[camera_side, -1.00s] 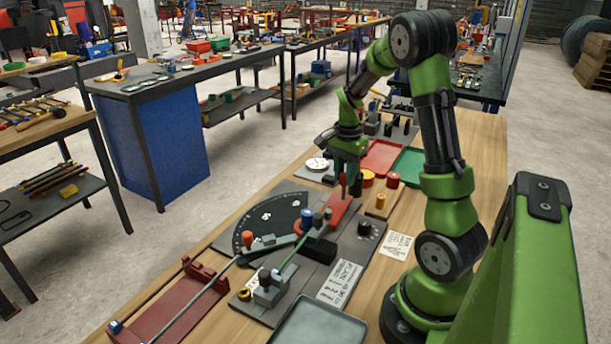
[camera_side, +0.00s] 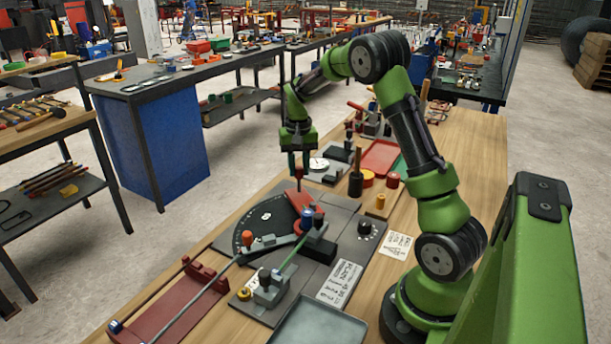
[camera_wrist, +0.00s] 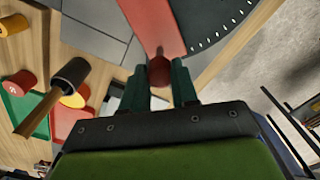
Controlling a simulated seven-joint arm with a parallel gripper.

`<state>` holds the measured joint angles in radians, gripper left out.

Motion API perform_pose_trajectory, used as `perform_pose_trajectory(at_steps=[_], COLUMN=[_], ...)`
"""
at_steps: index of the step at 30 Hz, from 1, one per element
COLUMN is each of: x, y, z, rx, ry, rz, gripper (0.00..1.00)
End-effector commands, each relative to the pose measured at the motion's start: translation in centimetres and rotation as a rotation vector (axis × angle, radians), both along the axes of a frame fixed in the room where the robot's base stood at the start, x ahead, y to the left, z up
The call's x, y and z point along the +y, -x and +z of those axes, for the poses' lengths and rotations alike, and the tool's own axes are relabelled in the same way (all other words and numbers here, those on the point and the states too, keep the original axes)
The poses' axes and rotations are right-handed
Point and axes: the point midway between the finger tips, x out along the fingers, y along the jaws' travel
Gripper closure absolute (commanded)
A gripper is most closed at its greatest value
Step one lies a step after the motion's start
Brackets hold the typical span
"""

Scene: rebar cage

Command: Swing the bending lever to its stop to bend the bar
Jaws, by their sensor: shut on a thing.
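The red bending lever (camera_side: 301,203) reaches from the bending pivot, with its blue and orange posts, toward the back of the dark plate. My gripper (camera_side: 298,181) is shut on the knob at the lever's far end. In the wrist view the red lever (camera_wrist: 153,25) runs up from the dark red knob (camera_wrist: 158,66) between the fingers of my gripper (camera_wrist: 160,80). The green bar (camera_side: 288,256) lies through the grey clamp block (camera_side: 268,288) and up to the pivot. The dial plate with its white degree ticks (camera_side: 258,215) is left of the lever.
A dark red bar rack (camera_side: 175,310) stands at the front left and a grey tray (camera_side: 318,325) at the front. A mallet (camera_side: 356,180), red tray (camera_side: 380,157) and a red cylinder (camera_side: 392,181) are right of the lever. A white gauge (camera_side: 318,164) sits behind it.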

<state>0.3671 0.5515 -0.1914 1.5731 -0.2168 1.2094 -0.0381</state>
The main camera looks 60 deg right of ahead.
Motion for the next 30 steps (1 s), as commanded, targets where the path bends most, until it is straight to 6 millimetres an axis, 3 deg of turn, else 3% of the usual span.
perform_pose_trajectory(at_steps=[3,15,30], x=[1.2,5.9,12.8], y=[-1.6,-4.7,-5.7], z=[0.1,0.2,0.2], rx=[-0.009,-0.009,-0.009], ry=[0.003,0.002,0.002], rz=[0.120,0.501,0.975], gripper=[1.00,1.00,1.00])
